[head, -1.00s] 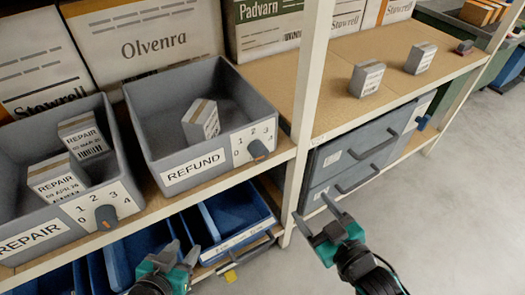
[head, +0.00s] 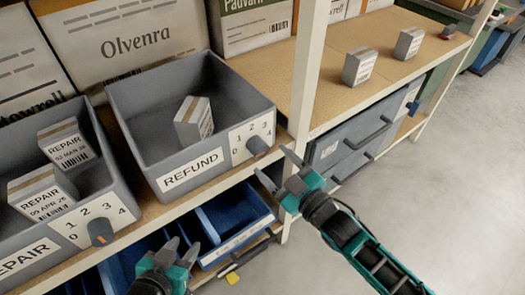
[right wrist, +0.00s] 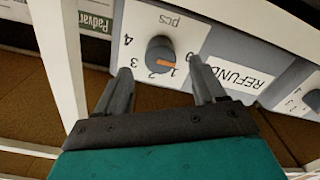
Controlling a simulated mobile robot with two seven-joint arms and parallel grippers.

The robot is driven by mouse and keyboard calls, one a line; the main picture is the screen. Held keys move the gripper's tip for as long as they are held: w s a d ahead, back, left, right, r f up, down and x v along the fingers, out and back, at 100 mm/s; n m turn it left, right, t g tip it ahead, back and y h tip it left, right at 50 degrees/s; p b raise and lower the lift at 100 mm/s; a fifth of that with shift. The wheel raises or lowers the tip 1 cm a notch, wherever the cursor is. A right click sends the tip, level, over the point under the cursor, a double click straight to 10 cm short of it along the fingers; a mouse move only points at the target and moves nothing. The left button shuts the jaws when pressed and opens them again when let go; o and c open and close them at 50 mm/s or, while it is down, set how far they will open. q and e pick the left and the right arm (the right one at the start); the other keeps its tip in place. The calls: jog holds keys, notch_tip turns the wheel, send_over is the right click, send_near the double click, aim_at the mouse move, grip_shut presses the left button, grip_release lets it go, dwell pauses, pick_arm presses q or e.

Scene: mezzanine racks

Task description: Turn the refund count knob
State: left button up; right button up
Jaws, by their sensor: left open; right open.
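The grey refund bin (head: 120,110) stands on the shelf, with a white REFUND label on its front. Its dark round count knob (head: 257,145) sits on a white numbered plate at the bin's front right corner. The knob (right wrist: 160,52) also shows in the right wrist view, with an orange mark; which number it marks I cannot tell surely. My right gripper (head: 272,163) is open and empty, just in front of the knob. In the right wrist view the knob appears beyond the fingertips, between them, apart from both. My left gripper (head: 181,250) is open and empty, low before the shelf.
The repair bin (head: 118,185) with its own knob (head: 100,232) stands to the left. A white rack post (head: 307,80) rises right of the refund bin. Blue bins (head: 225,222) sit on the shelf below. Open floor (head: 450,180) lies to the right.

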aim_at(263, 153)
jog(key=x, duration=0.5)
jog(key=c, duration=1.1)
